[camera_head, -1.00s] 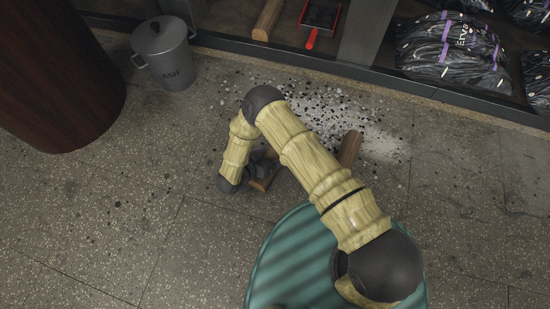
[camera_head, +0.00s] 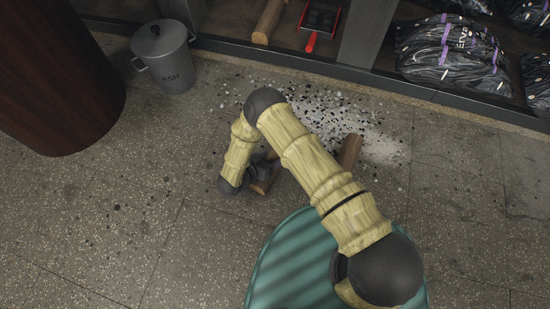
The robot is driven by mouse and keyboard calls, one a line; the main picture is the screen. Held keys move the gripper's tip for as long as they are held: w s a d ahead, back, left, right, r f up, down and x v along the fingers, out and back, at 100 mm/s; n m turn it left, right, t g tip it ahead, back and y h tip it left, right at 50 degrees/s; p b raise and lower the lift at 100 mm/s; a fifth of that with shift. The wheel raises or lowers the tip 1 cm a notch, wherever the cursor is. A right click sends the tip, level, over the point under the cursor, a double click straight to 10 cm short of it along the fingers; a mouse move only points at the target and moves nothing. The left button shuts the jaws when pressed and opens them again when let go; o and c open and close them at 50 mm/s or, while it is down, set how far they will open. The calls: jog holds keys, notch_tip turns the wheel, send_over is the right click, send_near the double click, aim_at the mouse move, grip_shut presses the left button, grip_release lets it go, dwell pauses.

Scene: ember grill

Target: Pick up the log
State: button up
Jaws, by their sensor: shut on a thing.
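One brown log (camera_head: 264,183) lies low near the floor at the end of my arm, partly covered by my dark gripper (camera_head: 264,168). My gripper is shut on this log; its fingertips are mostly hidden behind my arm. I cannot tell whether the log touches the floor. A second log (camera_head: 349,151) lies on the floor to the right of my arm, among the ash. A third log (camera_head: 268,21) lies on the shelf at the back.
A grey ash bin (camera_head: 163,58) stands at the back left beside a dark round column (camera_head: 58,75). A red dustpan (camera_head: 320,20) and black bags (camera_head: 452,52) are on the shelf (camera_head: 350,72). Scattered ash (camera_head: 330,110) covers the floor before it.

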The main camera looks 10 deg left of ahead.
aim_at(270, 158)
jog(key=shift+r, duration=0.1)
notch_tip(270, 158, up, 10)
jog(key=p, duration=0.7)
jog(key=shift+w, duration=0.1)
dwell(0.5)
jog(key=w+d+r+n+t+y+p, duration=0.1)
jog(key=w+d+r+n+y+p, duration=0.1)
jog(key=w+d+r+p, duration=0.5)
jog(key=w+d+r+n+y+p, duration=0.1)
jog(key=w+d+r+p, duration=0.25)
jog(key=w+r, duration=0.5)
jog(key=w+d+r+n+y+p, duration=0.1)
jog(key=d+r+n+y+p, duration=0.2)
jog(key=d+r+p, duration=0.4)
jog(key=d+r, duration=0.7)
jog(key=d, duration=0.2)
jog(key=shift+w+d+t+p, duration=0.25)
jog(key=shift+d+t+p, duration=0.05)
jog(key=shift+p, duration=0.1)
